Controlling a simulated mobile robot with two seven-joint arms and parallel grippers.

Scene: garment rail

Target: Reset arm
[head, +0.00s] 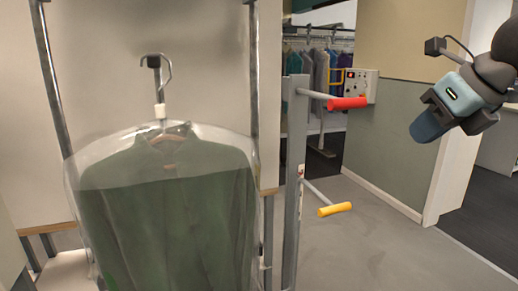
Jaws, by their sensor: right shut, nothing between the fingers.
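My right gripper (430,126) is at the upper right of the head view, its dark blue fingers pointing down and left. The fingers are shut and hold nothing. It is in the air, apart from everything around it. A dark green garment (165,215) in a clear plastic cover (85,170) hangs at the left from a metal hook (161,68). My left gripper is not in view.
A grey post (293,190) stands mid-view, with a red-tipped bar (347,103) and a yellow-tipped bar (335,209) reaching right. A control box (356,84) is on the wall behind. Several garments (318,70) hang beyond a doorway. Floor at the lower right is clear.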

